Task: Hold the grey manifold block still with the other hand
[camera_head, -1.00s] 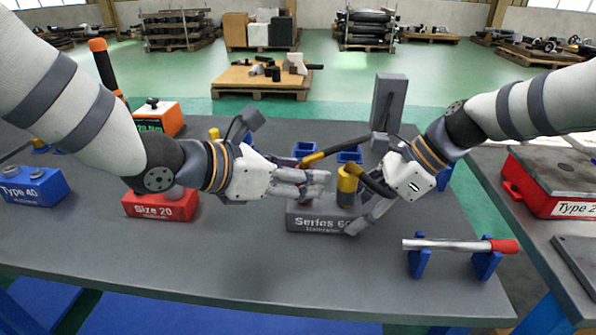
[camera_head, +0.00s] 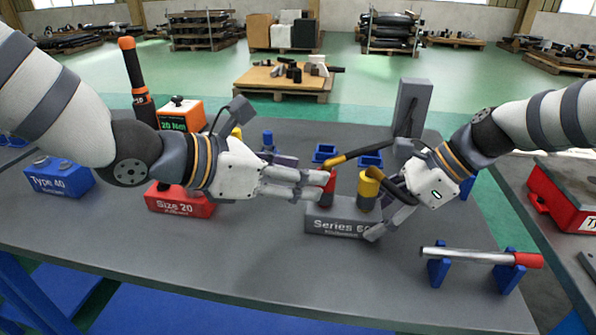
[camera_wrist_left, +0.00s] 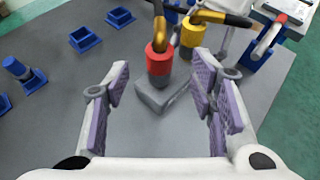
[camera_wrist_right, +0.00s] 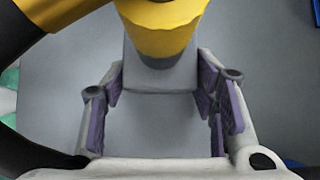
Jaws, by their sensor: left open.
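The grey manifold block (camera_head: 338,219), marked "Series 60", sits on the dark table. A red fitting (camera_wrist_left: 158,62) and a yellow fitting (camera_head: 368,187) with a dark handle stand upright on it. My right gripper (camera_head: 388,222) is at the block's right end. In the right wrist view its fingers (camera_wrist_right: 160,75) lie along both sides of the block and appear shut on it. My left gripper (camera_head: 325,186) is open left of the red fitting. The left wrist view shows the red fitting just beyond the open fingertips, with nothing held.
A red-ended rod (camera_head: 470,256) rests on blue stands at front right. Blue holders (camera_head: 370,159) and a tall grey stand (camera_head: 412,108) are behind. The front middle table is clear.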

